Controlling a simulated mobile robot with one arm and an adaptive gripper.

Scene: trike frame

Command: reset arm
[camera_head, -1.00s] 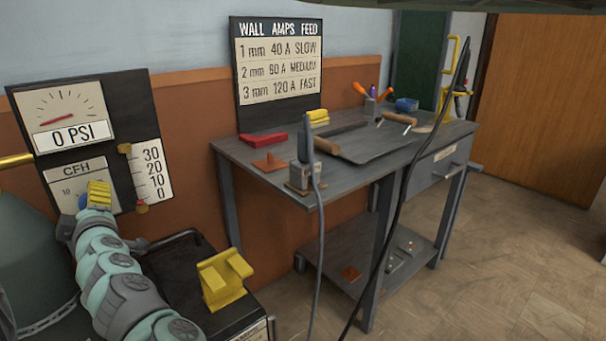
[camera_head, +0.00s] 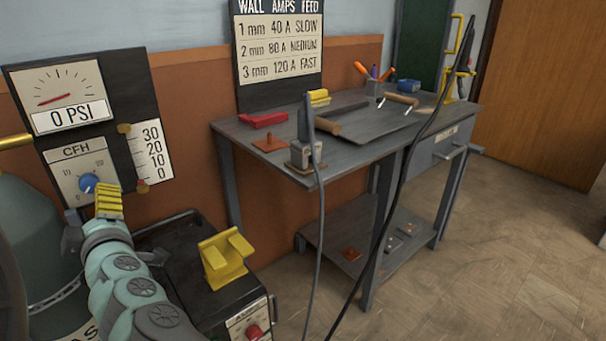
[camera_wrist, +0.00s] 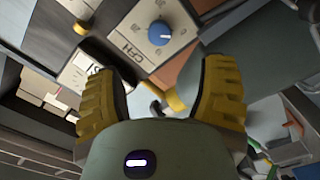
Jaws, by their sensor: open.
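My gripper (camera_head: 109,200) is at the lower left in the head view, at the end of my pale green arm. Its yellow ridged fingers are just below the blue knob (camera_head: 88,183) on the CFH panel (camera_head: 75,160). In the wrist view my gripper (camera_wrist: 160,100) has its two yellow fingers spread wide with nothing held between them. The blue knob (camera_wrist: 160,32) shows beyond the fingertips, apart from them.
A gauge (camera_head: 62,100) reads 0 PSI. A green cylinder (camera_head: 35,240) stands at left. A black machine (camera_head: 190,262) with a yellow holder (camera_head: 224,256) is right of my arm. A grey workbench (camera_head: 350,150) with tools stands further right; cables hang before it. Open floor (camera_head: 500,270) lies at right.

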